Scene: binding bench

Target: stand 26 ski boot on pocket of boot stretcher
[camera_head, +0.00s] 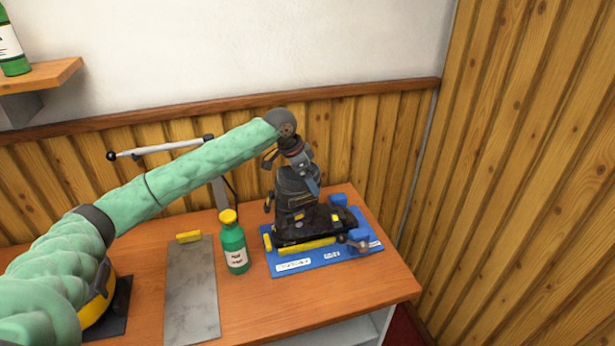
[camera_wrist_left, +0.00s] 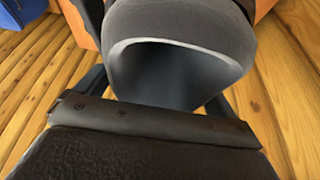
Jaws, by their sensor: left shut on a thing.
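The dark ski boot (camera_head: 312,220) stands upright over the blue boot stretcher (camera_head: 328,256) at the right end of the bench. Its sole looks level, just behind the stretcher's yellow bar; whether it rests fully in the pocket I cannot tell. My left gripper (camera_head: 305,172) reaches down from above and is shut on the top of the boot's cuff. In the left wrist view the grey cuff with its open top (camera_wrist_left: 170,75) fills the middle between the fingers. The number on the boot is not readable. My right gripper does not show.
A green bottle (camera_head: 233,245) stands just left of the stretcher. A grey plate (camera_head: 192,300) with a yellow end lies further left on the wooden bench (camera_head: 380,290). A pale metal bar with dark knobs (camera_head: 165,148) is behind my arm. A wood-panelled wall closes the right side.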

